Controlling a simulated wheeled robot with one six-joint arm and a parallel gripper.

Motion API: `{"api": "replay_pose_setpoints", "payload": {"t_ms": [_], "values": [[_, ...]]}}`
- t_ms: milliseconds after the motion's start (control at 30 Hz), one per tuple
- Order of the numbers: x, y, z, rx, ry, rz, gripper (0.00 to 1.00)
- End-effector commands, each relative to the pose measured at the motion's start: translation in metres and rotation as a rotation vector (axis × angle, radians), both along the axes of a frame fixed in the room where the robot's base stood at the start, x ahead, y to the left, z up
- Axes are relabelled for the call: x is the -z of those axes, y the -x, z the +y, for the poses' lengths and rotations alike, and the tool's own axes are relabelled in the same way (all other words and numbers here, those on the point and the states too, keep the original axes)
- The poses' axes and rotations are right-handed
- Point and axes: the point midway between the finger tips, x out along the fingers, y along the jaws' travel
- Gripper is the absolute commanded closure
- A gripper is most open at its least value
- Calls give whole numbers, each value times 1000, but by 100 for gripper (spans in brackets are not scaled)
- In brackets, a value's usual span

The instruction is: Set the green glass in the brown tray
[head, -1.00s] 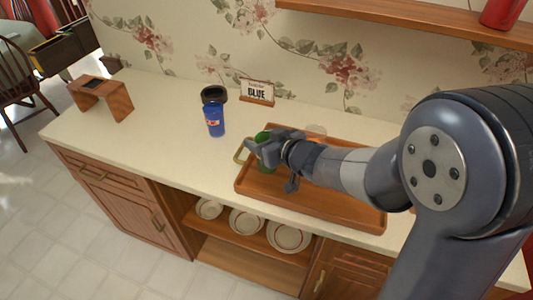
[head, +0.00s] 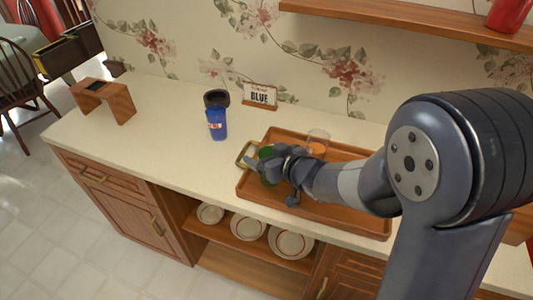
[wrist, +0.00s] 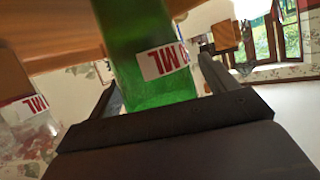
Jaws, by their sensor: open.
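The green glass (head: 265,153) is at the left end of the brown tray (head: 335,213), mostly hidden behind my gripper in the head view. My gripper (head: 265,168) is low over that end of the tray. In the wrist view the green glass (wrist: 150,60), with a white and red label, is between the two spread fingers of my gripper (wrist: 160,85). The jaws are open around it. The glass's base and its contact with the tray floor are hidden in the head view.
A clear glass with orange contents (head: 318,144) stands in the tray behind my wrist. A wooden stand (head: 105,98) is far left. The counter between is clear.

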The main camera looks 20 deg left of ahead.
Motion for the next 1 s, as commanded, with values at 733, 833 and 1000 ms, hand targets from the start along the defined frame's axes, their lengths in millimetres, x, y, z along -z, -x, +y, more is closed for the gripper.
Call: {"api": "replay_pose_setpoints", "payload": {"t_ms": [733, 833, 1000], "values": [[-37, 45, -61, 4, 0, -2, 20], [-43, 54, -73, 4, 0, -2, 20], [-48, 64, -85, 2, 0, -1, 20]]}}
